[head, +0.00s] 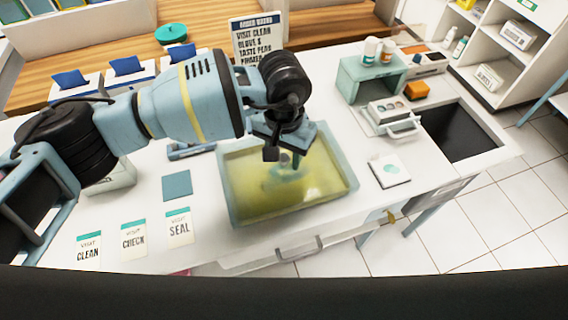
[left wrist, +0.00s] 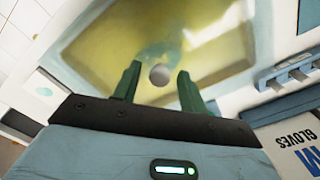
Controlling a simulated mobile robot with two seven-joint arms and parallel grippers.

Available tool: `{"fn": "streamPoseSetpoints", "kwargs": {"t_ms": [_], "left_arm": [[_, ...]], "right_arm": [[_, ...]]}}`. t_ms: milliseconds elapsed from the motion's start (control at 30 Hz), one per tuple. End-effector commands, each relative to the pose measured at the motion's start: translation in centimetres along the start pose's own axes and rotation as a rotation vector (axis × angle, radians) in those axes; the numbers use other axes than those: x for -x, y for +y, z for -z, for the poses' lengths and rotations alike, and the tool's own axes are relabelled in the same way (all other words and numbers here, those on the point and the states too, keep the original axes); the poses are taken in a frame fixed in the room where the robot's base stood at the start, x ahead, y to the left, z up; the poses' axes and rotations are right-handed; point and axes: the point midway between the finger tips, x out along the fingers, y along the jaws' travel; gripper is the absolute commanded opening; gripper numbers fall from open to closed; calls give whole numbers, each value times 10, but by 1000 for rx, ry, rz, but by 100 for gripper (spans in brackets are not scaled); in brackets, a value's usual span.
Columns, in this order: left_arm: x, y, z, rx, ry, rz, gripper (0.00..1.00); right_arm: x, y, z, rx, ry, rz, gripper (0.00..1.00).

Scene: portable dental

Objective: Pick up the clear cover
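The clear cover (head: 318,195) lies over a shallow tray with a yellowish inside, on the white counter. In the left wrist view the cover (left wrist: 215,50) fills the upper middle, with a round grey knob (left wrist: 159,75) on it. My left gripper (head: 284,158) points down above the cover. In the left wrist view its two green fingers (left wrist: 158,84) are apart, one on each side of the knob, with visible gaps. I cannot tell how far the fingertips are above the cover. In the head view the gripper hides the knob. My right gripper is not in view.
Cards reading CLEAN, CHECK and SEAL (head: 179,227) lie left of the tray. A blue square (head: 177,186) lies behind them. A white pad (head: 389,170), a device with a handle (head: 391,118) and a dark recess (head: 462,131) are to the right. A sign (head: 257,30) stands behind.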

Motion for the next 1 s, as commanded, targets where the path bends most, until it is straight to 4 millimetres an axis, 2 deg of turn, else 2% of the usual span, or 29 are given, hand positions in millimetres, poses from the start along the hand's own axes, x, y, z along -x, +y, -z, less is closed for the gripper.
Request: {"fn": "streamPoseSetpoints", "kwargs": {"t_ms": [33,300,733,967,1000], "left_arm": [[0,0,0,0,0,0,36],[0,0,0,0,0,0,0],[7,0,0,0,0,0,0],[33,0,1,-1,2,-1,0],[36,5,0,-4,1,-2,0]], "right_arm": [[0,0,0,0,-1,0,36],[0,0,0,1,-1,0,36],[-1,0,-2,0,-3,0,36],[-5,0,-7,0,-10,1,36],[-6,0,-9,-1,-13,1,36]]}}
